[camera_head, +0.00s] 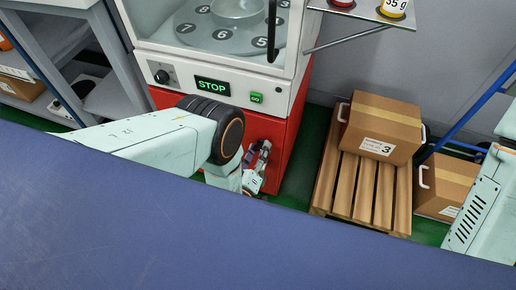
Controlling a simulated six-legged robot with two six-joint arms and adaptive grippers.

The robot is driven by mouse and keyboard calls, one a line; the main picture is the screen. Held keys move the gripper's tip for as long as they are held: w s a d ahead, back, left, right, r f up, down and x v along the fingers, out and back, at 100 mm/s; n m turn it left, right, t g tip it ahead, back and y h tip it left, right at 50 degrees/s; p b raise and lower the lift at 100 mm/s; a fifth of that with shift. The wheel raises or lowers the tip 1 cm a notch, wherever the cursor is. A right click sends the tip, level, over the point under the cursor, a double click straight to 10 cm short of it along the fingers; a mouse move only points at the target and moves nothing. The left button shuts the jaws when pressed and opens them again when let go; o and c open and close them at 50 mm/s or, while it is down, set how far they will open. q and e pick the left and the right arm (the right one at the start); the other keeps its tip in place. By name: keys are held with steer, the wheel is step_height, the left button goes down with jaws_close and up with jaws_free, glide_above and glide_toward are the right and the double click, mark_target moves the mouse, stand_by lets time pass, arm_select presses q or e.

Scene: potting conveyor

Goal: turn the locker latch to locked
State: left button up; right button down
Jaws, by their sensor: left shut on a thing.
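The red locker (292,142) stands under a white machine, its front partly covered by my left arm. My left gripper (257,158) is at the red front, small and partly hidden behind my own arm's dark-ringed joint. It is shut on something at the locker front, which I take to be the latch. The latch itself is hidden by the gripper and arm, so its turn position cannot be seen. My right arm shows only as a pale link at the right edge; its gripper is out of view.
The white machine has a STOP display (212,86), a green button (256,98), a knob (161,77) and a numbered turntable (222,33). A carton (382,122) marked 3 sits on a wooden pallet (345,190); another carton (447,184) stands right. Green floor shows between locker and pallet.

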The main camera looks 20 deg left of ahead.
arm_select(q)
steer(key=n, duration=0.2)
steer(key=n+p, duration=0.1)
steer(key=n, duration=0.2)
steer(key=shift+w+a+r+n, duration=0.1)
steer(key=shift+w+a+n, duration=0.1)
steer(key=shift+n, duration=0.1)
steer(key=shift+a+n+p, duration=0.1)
steer(key=shift+n+p, duration=0.2)
steer(key=shift+n, duration=1.8)
steer(key=shift+s, duration=0.1)
steer(key=o, duration=1.2)
steer(key=shift+f, duration=0.2)
steer(key=shift+c, duration=0.2)
steer(key=shift+r, duration=0.1)
